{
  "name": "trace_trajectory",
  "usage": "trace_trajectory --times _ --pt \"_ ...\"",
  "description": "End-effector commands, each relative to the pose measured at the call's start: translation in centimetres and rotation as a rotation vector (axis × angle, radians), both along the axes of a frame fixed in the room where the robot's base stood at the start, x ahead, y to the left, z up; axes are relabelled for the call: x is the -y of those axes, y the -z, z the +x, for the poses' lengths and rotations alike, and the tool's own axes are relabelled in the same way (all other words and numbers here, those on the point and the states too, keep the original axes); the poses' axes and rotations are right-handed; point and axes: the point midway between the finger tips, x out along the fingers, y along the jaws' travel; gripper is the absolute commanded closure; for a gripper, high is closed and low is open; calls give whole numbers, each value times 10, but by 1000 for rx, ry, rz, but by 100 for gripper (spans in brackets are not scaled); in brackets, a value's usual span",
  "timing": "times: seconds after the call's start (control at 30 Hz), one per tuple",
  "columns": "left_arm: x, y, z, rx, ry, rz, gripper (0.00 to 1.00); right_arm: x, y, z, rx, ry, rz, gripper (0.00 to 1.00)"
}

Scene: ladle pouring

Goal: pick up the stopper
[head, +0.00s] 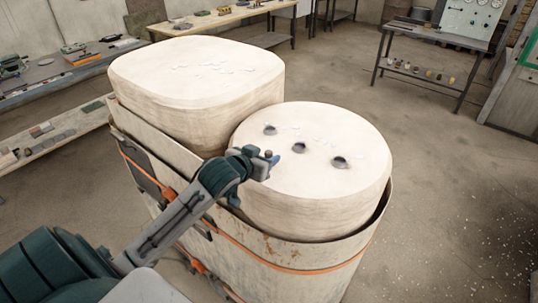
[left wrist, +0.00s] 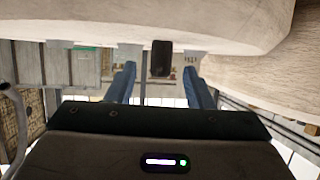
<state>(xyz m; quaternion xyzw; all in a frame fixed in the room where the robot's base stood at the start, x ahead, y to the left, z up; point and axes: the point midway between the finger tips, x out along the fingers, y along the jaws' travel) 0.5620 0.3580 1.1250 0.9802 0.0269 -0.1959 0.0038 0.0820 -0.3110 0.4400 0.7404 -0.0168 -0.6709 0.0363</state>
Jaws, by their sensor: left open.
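A small dark stopper (left wrist: 161,58) shows in the left wrist view between my two blue fingers, with gaps on both sides. It appears to stand at the edge of the pale round block's top. In the head view it is a small dark knob (head: 268,153), partly hidden by the fingers. My left gripper (head: 262,162) is open around the stopper at the left edge of the round block. Its fingers also show in the left wrist view (left wrist: 160,72). My right gripper is in neither view.
The pale round block (head: 315,185) has several dark holes on top and stands in a worn container (head: 290,255) with orange trim. A larger pale block (head: 190,75) stands behind it. Benches (head: 215,18) line the back. Open floor (head: 450,170) lies to the right.

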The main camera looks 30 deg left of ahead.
Motion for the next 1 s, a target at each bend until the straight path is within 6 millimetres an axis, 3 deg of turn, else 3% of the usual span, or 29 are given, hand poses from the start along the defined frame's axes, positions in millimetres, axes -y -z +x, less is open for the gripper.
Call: trace_trajectory --times 0.2,0.33,0.67,0.9,1.0 --pt "-2 6 25 -2 -1 -5 53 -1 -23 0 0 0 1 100" --pt "-3 14 40 0 -2 -4 53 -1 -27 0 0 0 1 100" --pt "-3 20 46 0 0 0 53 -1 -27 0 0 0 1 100" --pt "-3 20 46 0 0 0 100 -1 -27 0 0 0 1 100" --pt "-3 19 46 0 0 0 100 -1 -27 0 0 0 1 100"
